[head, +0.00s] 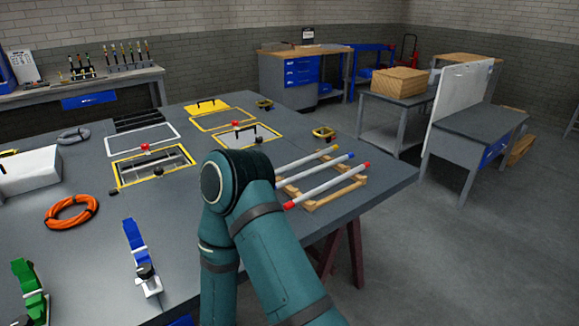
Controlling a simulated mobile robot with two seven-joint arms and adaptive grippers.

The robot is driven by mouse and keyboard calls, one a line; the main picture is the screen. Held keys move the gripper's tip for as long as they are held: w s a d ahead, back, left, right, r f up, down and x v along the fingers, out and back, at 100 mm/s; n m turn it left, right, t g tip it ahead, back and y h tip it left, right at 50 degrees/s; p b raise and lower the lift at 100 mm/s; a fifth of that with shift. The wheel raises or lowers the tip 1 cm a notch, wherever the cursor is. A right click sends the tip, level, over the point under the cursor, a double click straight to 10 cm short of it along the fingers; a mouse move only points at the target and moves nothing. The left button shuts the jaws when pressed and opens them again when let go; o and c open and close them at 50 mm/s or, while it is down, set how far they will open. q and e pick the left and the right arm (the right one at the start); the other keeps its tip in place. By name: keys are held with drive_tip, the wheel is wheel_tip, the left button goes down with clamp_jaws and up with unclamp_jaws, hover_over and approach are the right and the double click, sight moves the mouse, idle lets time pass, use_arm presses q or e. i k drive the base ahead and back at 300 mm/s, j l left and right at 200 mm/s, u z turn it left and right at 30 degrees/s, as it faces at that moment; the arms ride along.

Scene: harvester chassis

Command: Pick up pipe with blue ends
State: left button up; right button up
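The pipe with blue ends (318,170) is a white tube on a wooden rack (357,183) near the right edge of the table. It lies between a pipe with yellow ends (308,161) and a pipe with red ends (330,184). Its far blue end shows; its near end is at or behind my arm. One teal arm of mine rises from the bottom of the head view, its bent joint just left of the rack. Neither gripper shows in this view.
The grey table (180,215) carries an orange cable coil (71,211), a blue clamp-like tool (137,250), a green one (28,285), and yellow-framed hatches (153,166). Open floor (465,255) lies right of the table. A workbench with a wooden box (399,83) stands beyond.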

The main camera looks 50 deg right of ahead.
sight(287, 181)
drive_tip(key=k+l+u, duration=0.2)
drive_tip(key=l, duration=0.3)
drive_tip(key=l+u, duration=0.2)
drive_tip(key=l, duration=0.3)
drive_tip(key=k+l, duration=0.1)
drive_tip(key=l, duration=0.2)
drive_tip(key=k+l+u, duration=0.1)
drive_tip(key=l, duration=0.25)
drive_tip(key=k+l, duration=0.1)
drive_tip(key=l, duration=0.2)
drive_tip(key=i+u, duration=0.05)
